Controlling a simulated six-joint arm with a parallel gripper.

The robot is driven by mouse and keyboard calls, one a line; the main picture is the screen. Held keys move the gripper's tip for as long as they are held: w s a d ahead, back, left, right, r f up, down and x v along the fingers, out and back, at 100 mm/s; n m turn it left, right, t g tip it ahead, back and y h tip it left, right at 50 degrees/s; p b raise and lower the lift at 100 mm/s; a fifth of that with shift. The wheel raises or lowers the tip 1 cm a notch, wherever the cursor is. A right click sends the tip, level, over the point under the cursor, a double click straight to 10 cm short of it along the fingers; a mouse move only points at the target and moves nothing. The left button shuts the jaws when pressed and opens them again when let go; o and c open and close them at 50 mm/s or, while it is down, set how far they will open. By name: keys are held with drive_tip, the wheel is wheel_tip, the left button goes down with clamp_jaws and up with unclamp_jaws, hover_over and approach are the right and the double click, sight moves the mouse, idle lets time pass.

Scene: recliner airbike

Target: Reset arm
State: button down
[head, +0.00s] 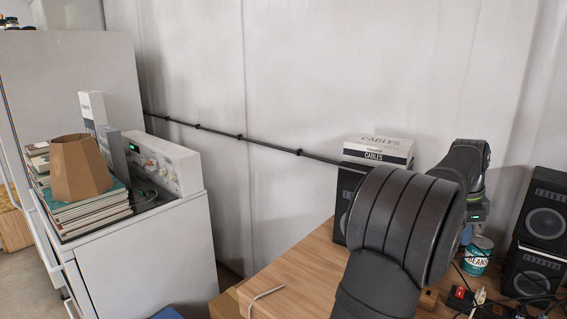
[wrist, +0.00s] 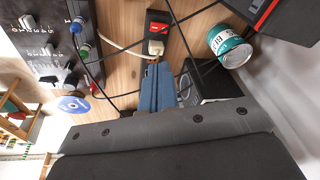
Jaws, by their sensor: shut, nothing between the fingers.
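My gripper (wrist: 158,68) shows in the wrist view as blue fingers held together over the wooden desk, with nothing between them. A power strip with a red switch (wrist: 157,28) lies beyond the fingertips, apart from them as far as I can tell. In the head view, my dark arm stands over the right part of the desk and hides most of the gripper. The wrist points downward there, beside a teal beans can (head: 478,254), which also shows in the wrist view (wrist: 230,47).
Speakers (head: 540,215) stand at the far right. A box labelled cables (head: 378,151) sits on another speaker against the wall. Black cables cross the desk (head: 290,284), whose left part is mostly clear. A white cabinet (head: 150,250) with books and a lampshade (head: 80,170) stands left.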

drive_tip(key=shift+a+r+m+h, duration=0.1)
drive_tip(key=shift+a+r+m, duration=0.3)
drive_tip(key=shift+r+m, duration=0.4)
drive_tip(key=shift+a+r+m+h, duration=0.1)
drive_tip(key=shift+a+r+m, duration=0.35)
drive_tip(key=shift+r+m, duration=0.35)
drive_tip(key=shift+a+r+m+h, duration=0.1)
drive_tip(key=shift+a+r+m, duration=0.3)
drive_tip(key=shift+r+m, duration=0.4)
drive_tip(key=c, duration=2.1)
unclamp_jaws()
